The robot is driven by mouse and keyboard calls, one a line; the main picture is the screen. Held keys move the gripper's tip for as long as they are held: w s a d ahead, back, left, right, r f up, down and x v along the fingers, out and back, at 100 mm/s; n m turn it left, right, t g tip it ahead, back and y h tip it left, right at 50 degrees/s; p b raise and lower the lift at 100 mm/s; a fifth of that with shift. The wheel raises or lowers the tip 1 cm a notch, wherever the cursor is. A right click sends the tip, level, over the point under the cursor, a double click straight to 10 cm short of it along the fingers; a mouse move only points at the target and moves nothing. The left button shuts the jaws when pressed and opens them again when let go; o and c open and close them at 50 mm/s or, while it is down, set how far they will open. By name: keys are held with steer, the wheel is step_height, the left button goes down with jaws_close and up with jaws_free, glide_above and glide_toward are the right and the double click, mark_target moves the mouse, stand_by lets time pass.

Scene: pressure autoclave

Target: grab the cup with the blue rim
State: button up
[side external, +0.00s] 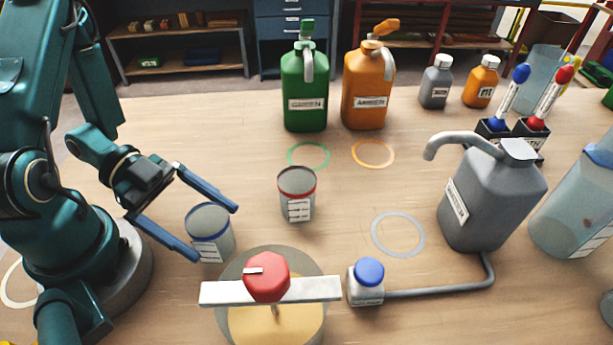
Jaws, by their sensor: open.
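The cup with the blue rim (211,247) stands upright on the table at left of centre. It is a grey, see-through cup with a white marked label on its front. My gripper (217,232) is open, with its two blue fingers reaching to the right. In the picture one finger passes at the cup's upper right and the other at its lower left, so the cup shows between them. I cannot tell whether either finger touches it or how their heights compare.
A red-rimmed cup (297,194) stands to the right. A pressure vessel with a red knob and crossbar (270,290) is close in front. A blue-capped bottle (368,282) and grey canister (490,195) are further right. Green (305,90) and orange (367,90) canisters stand behind.

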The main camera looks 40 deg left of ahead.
mark_target(226, 238)
steer(key=shift+x, duration=2.15)
steer(key=shift+c, duration=0.3)
steer(key=c, duration=1.3)
